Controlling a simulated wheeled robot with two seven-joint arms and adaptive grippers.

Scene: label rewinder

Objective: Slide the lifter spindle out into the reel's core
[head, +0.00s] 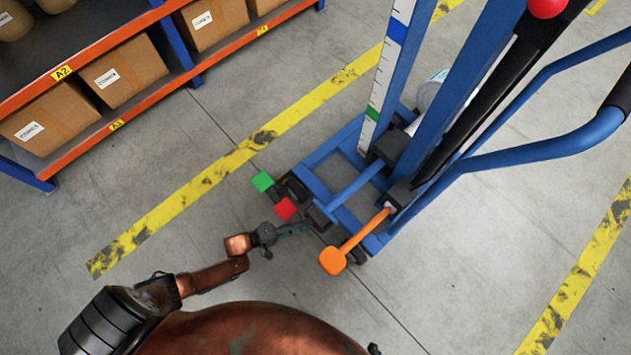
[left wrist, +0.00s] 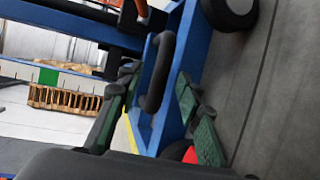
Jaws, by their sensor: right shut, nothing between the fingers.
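The blue lifter (head: 425,115) stands upright on its base frame. A white rounded object (head: 430,90), perhaps the reel, is mostly hidden behind its mast; I cannot see its core. I cannot make out the spindle for certain. My left gripper (head: 300,228) is beside the near-left corner of the lifter base. In the left wrist view its green fingers (left wrist: 155,118) are open, with a black loop handle (left wrist: 158,75) in line between them; I cannot tell whether they touch it. A small dark tip of my right gripper (head: 373,348) shows at the bottom edge.
Red (head: 285,209) and green (head: 262,181) pedals sit on the lifter base beside my left gripper. An orange-ended lever (head: 333,260) sticks out nearby. A shelf of boxes (head: 125,70) stands at upper left. The floor between shelf and lifter is clear.

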